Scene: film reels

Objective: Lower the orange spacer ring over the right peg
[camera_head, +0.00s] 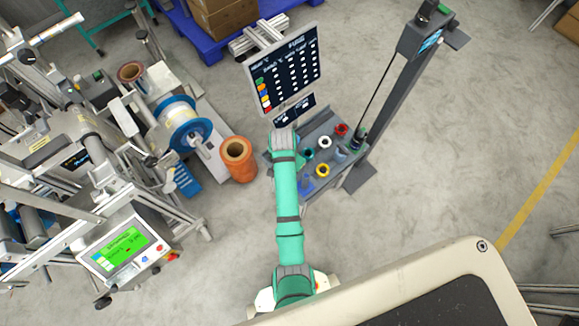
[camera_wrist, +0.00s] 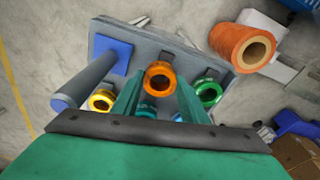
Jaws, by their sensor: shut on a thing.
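The orange spacer ring (camera_wrist: 160,67) is in the middle of the wrist view, between the two green fingers of my gripper (camera_wrist: 161,82). My gripper is shut on it, and its hole faces the camera. A grey rack board (camera_wrist: 112,38) lies behind the ring. I cannot make out the right peg, nor tell how high the ring is above the board. In the head view my green arm reaches to the rack's left side and hides the ring and my fingertips.
Beside the held ring are a green ring (camera_wrist: 208,93) and a yellow ring (camera_wrist: 101,101). A thick grey post (camera_wrist: 85,82) stands left of my fingers. Red (camera_head: 341,129) and white (camera_head: 324,142) rings are on the rack. A large orange roll (camera_head: 237,160) stands left of it.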

